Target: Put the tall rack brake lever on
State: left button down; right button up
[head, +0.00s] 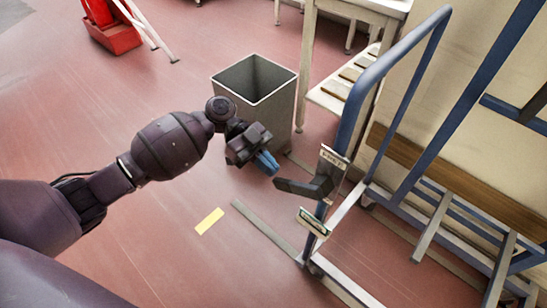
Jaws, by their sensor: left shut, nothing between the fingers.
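The tall rack (345,128) is a blue tubular frame on the right. Its brake lever (308,187) is a dark, bent handle low on the rack's near post, sticking out to the left. A small lettered plate (333,158) sits just above the lever, and a second plate with a green face (313,223) sits below it. The lever lies closer to the upper plate. My left gripper (268,163) has blue fingertips, is shut and empty, and is just up and left of the lever's free end, seemingly with a small gap. My right gripper is not in view.
A grey open bin (256,83) stands behind my left gripper. A red bucket-like object (112,36) is at upper left. A yellow floor mark (209,221) lies on open red floor.

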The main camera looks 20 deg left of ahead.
pick_arm(q)
jog(key=shift+d+f+h+b, duration=0.1)
jog(key=shift+f+h+b, duration=0.25)
jog(key=shift+f, duration=0.2)
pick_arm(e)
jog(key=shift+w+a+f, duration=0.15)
pick_arm(q)
jog(key=shift+r, duration=0.1)
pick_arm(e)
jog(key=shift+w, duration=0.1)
